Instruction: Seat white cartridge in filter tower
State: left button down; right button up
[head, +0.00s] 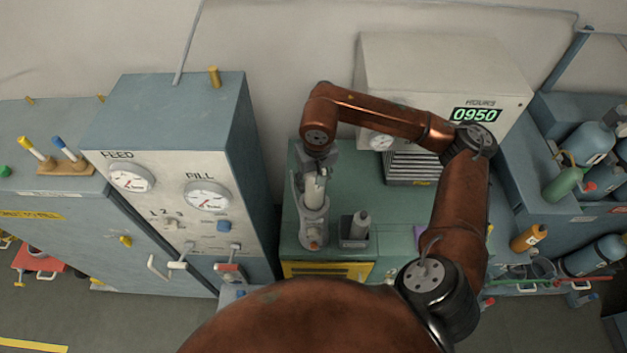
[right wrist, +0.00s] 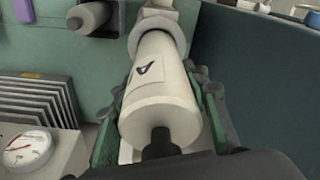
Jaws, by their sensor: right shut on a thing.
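The white cartridge (head: 314,190), marked with a letter like A, is upright below my right gripper (head: 317,168). In the right wrist view the cartridge (right wrist: 165,85) lies between the green finger pads of my right gripper (right wrist: 162,115), which is shut on it. The filter tower (head: 313,226) is a pale grey upright stand directly below. In the right wrist view the cartridge's far end meets the tower's round collar (right wrist: 158,32). How deep it sits in the collar cannot be told. My left gripper is not in view.
A grey cartridge (head: 360,224) stands in a small holder right of the tower, on the green bench (head: 400,243). A blue gauge cabinet (head: 190,165) rises on the left. A cream box with an hours display (head: 474,115) and grey fins (head: 412,167) are behind right.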

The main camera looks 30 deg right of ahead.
aim_at(314, 195)
jog(key=shift+f+b, duration=3.35)
jog(key=shift+f, duration=0.25)
jog(key=o, duration=1.6)
jog(key=shift+r, duration=0.1)
notch_tip(314, 195, up, 12)
jog(key=s, duration=0.1)
jog(key=shift+s, duration=0.25)
jog(key=shift+a, duration=0.1)
